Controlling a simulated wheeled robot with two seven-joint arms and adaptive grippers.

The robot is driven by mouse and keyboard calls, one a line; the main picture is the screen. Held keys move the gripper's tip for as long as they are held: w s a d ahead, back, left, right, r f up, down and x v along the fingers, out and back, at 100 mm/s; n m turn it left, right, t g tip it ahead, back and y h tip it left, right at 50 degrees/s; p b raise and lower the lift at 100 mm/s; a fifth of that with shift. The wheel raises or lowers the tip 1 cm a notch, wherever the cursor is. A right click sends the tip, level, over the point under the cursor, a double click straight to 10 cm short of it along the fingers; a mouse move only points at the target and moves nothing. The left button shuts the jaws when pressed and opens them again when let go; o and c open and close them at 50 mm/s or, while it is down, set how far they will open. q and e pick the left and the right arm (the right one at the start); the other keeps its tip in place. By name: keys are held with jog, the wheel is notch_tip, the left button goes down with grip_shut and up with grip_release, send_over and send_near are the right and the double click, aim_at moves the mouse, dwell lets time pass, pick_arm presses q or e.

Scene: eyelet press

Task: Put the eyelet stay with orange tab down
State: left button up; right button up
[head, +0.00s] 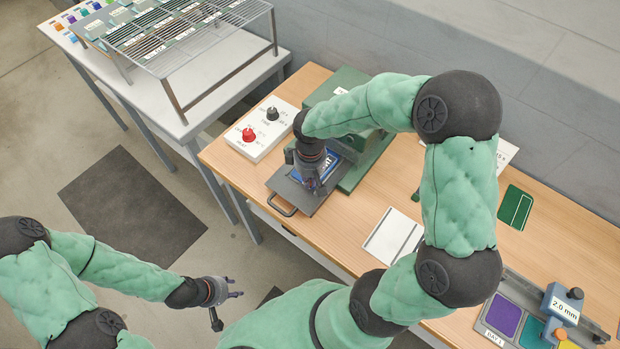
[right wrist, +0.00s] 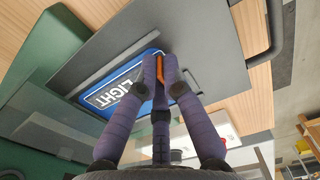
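The eyelet stay is a blue plate marked "LIGHT" (right wrist: 118,88) with an orange tab (right wrist: 176,60) at its edge. It lies on or just above the dark grey press tray (right wrist: 215,45); I cannot tell whether it touches. In the head view part of the blue plate (head: 327,163) shows beside my right gripper (head: 317,187). In the right wrist view the purple fingers (right wrist: 160,62) come together at the orange tab and hide part of it. My left gripper (head: 226,300) is empty, with its fingers apart, out over the floor left of the table.
The green press (head: 340,85) stands behind the tray. A control box (head: 262,130) with red and black knobs is left of it. A white card (head: 393,236) lies to the right, beyond it a fixture (head: 520,310) with coloured pads. A wire rack (head: 190,30) stands at upper left.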

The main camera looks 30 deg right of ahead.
jog(key=o, duration=0.4)
jog(key=shift+o, duration=0.2)
jog(key=shift+r, duration=0.2)
notch_tip(320, 180, up, 12)
jog(key=p, duration=0.2)
jog(key=shift+p, duration=0.3)
